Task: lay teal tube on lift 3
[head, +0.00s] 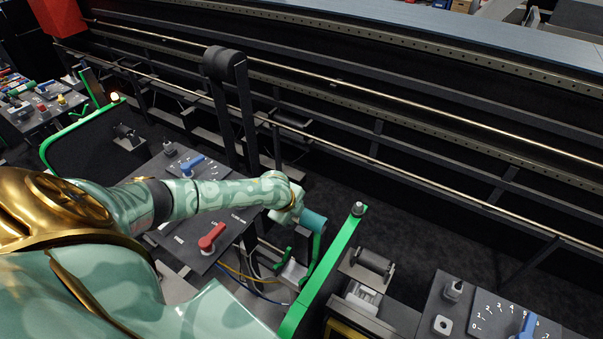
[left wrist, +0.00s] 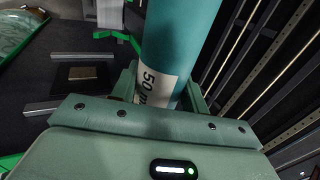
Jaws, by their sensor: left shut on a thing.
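My left gripper (head: 297,208) is shut on the teal tube (head: 314,221), past the far edge of a control panel. In the head view only one end of the tube shows beyond the gripper. In the left wrist view the tube (left wrist: 182,40) rises between the jaws, with a white label reading "50 m" at its lower part. Below and beside the tube in the head view stands a grey-black support (head: 302,245). No number 3 is readable, so I cannot tell which stand is lift 3. My right gripper is not in view.
The control panel (head: 182,228) has a red handle (head: 212,237) and a blue handle (head: 192,163). A green rail (head: 322,272) runs just right of the tube. A black roller stand (head: 372,262) is further right. A tall black post (head: 226,66) rises behind my arm.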

